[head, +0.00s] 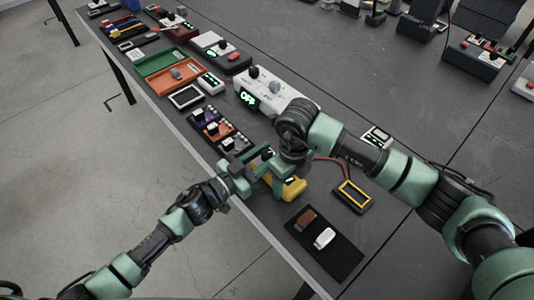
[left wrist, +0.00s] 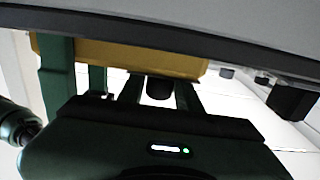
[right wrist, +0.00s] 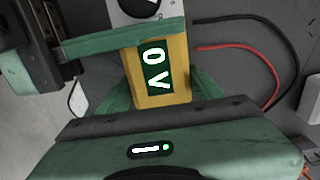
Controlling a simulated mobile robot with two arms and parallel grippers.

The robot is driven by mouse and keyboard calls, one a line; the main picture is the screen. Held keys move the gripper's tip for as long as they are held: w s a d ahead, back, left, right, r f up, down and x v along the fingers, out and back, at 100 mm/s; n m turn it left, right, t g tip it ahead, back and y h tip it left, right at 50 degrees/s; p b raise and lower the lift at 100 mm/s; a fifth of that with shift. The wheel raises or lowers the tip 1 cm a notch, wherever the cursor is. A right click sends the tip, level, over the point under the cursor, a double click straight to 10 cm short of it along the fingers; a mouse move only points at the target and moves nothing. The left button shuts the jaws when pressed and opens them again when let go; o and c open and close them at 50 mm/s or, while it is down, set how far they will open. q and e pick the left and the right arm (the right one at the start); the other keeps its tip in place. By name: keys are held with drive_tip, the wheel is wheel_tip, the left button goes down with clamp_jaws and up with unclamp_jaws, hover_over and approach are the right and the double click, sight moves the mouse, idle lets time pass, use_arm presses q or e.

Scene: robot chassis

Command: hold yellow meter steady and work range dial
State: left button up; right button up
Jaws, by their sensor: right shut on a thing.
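The yellow meter (head: 292,188) is on the table near its front edge, partly hidden by my arms. In the right wrist view its body (right wrist: 181,80) has a "0 V" display (right wrist: 155,67), and a black dial on a pale face (right wrist: 140,8) is cut by the top edge. My right gripper (head: 279,180) is shut on the meter, with a finger on each side of its lower end. My left gripper (head: 266,155) comes in from the left across the meter. In the left wrist view its fingers (left wrist: 160,97) are apart, with a dark knob (left wrist: 160,87) showing between them.
A yellow-framed black box (head: 352,195) lies right of the meter, with red and black leads nearby. A black mat (head: 335,258) with brown and white blocks is in front. A white unit reading OFF (head: 290,88), small modules (head: 215,130) and trays (head: 165,62) stand behind.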

use_arm(q)
clamp_jaws()
drive_tip(key=shift+d+n+t+y, duration=0.1)
drive_tip(key=shift+n+t+y, duration=0.3)
drive_tip(key=shift+n+y, duration=0.1)
drive_tip(key=shift+n+t+y, duration=1)
drive_tip(key=shift+y, duration=0.4)
drive_tip(key=o, duration=0.5)
unclamp_jaws()
drive_tip(key=shift+o, duration=0.2)
drive_tip(key=v, duration=1.2)
